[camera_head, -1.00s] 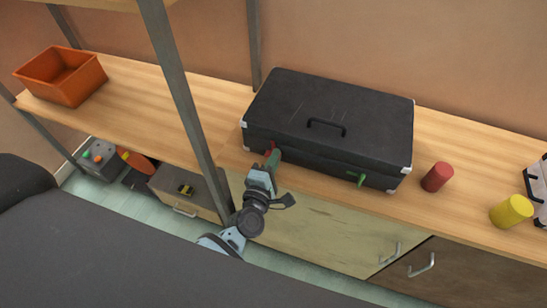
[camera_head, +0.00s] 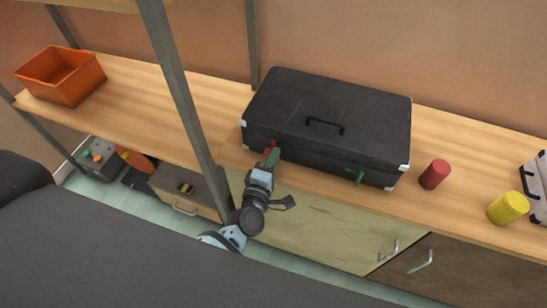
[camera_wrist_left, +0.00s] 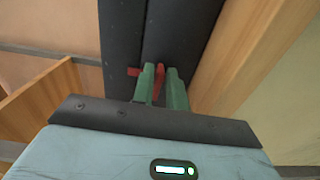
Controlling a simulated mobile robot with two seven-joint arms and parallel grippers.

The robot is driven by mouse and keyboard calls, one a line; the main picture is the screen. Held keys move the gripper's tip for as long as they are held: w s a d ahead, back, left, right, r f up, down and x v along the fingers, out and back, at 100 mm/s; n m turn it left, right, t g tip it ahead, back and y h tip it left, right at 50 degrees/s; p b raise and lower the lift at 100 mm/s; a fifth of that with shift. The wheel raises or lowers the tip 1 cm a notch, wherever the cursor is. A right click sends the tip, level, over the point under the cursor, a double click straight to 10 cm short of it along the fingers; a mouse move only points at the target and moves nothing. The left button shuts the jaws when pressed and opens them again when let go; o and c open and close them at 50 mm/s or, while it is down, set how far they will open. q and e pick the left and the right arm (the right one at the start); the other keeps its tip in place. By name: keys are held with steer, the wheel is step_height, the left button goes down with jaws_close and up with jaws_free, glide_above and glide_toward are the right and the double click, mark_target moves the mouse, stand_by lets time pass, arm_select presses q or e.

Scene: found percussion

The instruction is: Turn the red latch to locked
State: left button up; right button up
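The black case (camera_head: 350,105) lies on the wooden bench with its handle on top. The red latch (camera_head: 271,149) is on its front face near the left corner; a green latch (camera_head: 355,175) is on the same face, farther right. My left gripper (camera_head: 273,158) is at the red latch. In the left wrist view its two green fingers (camera_wrist_left: 164,88) stand on either side of the upright red latch arm (camera_wrist_left: 160,73), with little gap. Another red part (camera_wrist_left: 133,71) shows left of the fingers. The fingers partly hide the latch. My right gripper is not in view.
A red cylinder (camera_head: 434,174) and a yellow cylinder (camera_head: 507,208) stand on the bench right of the case. An orange bin (camera_head: 60,78) sits at the far left. A grey shelf post (camera_head: 180,90) rises left of my left arm.

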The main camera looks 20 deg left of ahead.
arm_select(q)
steer(key=shift+o, duration=1.2)
steer(key=shift+s, duration=0.1)
steer(key=s, duration=0.7)
steer(key=shift+s, duration=0.35)
steer(key=shift+a, duration=0.1)
